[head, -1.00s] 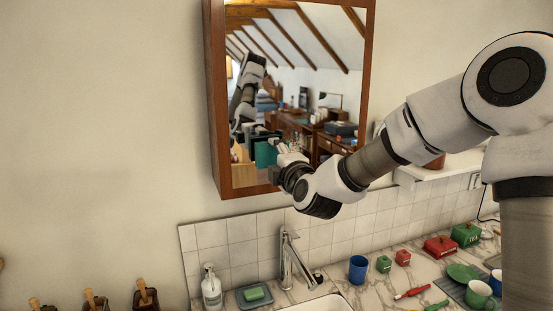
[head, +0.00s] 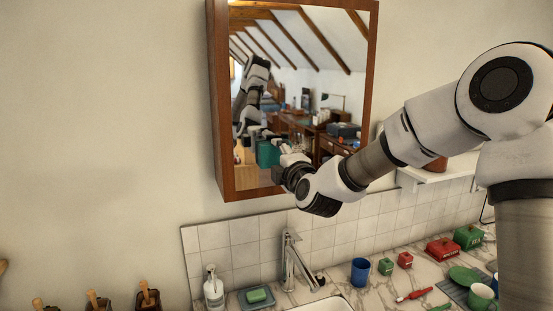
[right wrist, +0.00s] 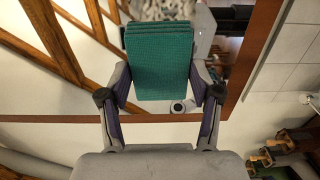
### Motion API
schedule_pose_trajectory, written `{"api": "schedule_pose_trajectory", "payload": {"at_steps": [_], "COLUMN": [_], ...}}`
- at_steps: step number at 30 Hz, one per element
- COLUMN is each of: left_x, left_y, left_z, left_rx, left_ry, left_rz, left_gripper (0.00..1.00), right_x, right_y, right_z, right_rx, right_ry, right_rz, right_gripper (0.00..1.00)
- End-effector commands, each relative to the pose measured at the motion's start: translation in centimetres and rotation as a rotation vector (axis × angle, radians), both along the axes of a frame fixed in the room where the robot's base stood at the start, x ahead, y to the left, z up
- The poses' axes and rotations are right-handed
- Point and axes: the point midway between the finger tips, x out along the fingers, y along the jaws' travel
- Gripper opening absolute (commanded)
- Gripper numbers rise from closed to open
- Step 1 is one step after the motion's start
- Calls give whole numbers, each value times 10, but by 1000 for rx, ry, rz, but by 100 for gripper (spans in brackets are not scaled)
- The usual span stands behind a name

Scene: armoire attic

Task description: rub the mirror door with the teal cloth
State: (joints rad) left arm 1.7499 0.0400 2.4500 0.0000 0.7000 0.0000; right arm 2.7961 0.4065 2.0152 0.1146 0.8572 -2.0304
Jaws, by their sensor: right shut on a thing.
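The mirror door (head: 320,85) is framed in reddish-brown wood and hangs on the wall above the sink. The teal cloth (head: 267,153) is in front of its lower left part. My right gripper (head: 283,150) is shut on the cloth. In the right wrist view the folded cloth (right wrist: 159,62) stands flat between the two fingers (right wrist: 160,85), with the mirror and its wooden frame behind it. I cannot tell whether the cloth touches the glass. My left gripper is not in view.
Below are a chrome faucet (head: 287,258), a soap dispenser (head: 213,288) and green soap on a dish (head: 257,296). A blue cup (head: 360,271) and small red and green items stand on the marble counter. A white shelf (head: 435,172) is right of the mirror. The wall at left is clear.

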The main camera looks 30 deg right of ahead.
Motion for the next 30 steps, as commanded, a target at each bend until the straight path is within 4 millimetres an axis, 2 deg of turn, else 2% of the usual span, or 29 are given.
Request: {"api": "schedule_pose_trajectory", "payload": {"at_steps": [6, 13, 21, 26, 30], "left_x": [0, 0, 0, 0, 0], "left_y": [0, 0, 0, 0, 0], "left_z": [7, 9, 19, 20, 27], "left_rx": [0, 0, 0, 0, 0], "left_ry": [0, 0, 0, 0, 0], "left_rz": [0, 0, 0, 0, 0], "left_gripper": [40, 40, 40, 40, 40], "right_x": [-7, -9, -13, -14, -16], "right_y": [-23, -32, -59, -65, -77], "right_z": [1, 1, 2, 1, 2], "right_rx": [5, 2, 4, 1, 5], "right_ry": [0, 0, -1, 0, 0], "right_rz": [-1, 0, -1, 0, -1], "right_gripper": [36, 36, 36, 36, 36]}}
